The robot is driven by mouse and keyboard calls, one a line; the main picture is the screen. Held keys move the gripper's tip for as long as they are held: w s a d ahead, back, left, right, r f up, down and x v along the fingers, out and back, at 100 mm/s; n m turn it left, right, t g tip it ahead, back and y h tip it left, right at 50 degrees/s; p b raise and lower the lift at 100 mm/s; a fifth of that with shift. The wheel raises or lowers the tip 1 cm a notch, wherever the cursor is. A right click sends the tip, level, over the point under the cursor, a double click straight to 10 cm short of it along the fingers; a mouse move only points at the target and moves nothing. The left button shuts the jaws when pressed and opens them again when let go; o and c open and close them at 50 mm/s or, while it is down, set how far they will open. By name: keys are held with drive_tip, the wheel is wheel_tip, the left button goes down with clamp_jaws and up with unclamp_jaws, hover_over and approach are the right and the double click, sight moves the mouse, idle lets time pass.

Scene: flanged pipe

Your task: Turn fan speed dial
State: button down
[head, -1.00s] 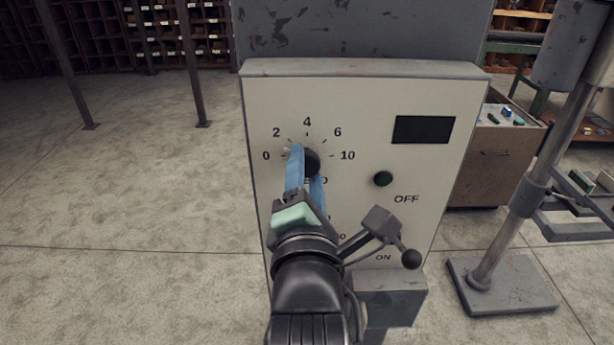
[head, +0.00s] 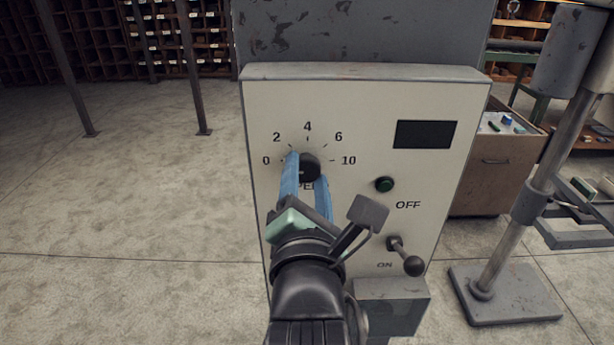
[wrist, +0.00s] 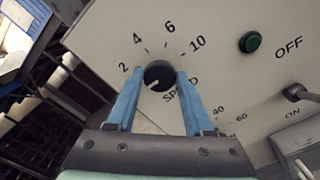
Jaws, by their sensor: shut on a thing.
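The fan speed dial is a round black knob (head: 309,166) on the upper left of a cream control panel (head: 420,90). Numbers from 0 to 10 arc around it. In the wrist view the knob (wrist: 159,76) sits between my two blue fingertips, with a white pointer mark on its lower left side. My gripper (head: 305,168) is shut on the knob, one finger on each side; it also shows in the wrist view (wrist: 161,78). In the head view the fingers partly hide the knob and the lettering below it.
A green button (head: 385,184), a dark display (head: 425,134) and a toggle lever (head: 408,258) marked OFF and ON are right of the dial. A grey metal stand (head: 505,290) is further right. Open floor lies left of the panel.

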drive_tip(key=shift+c, duration=1.5)
unclamp_jaws()
drive_tip(key=shift+s, duration=0.1)
drive_tip(key=shift+s, duration=0.3)
drive_tip(key=s+p, duration=0.9)
drive_tip(key=s, duration=0.3)
drive_tip(key=shift+s, duration=0.1)
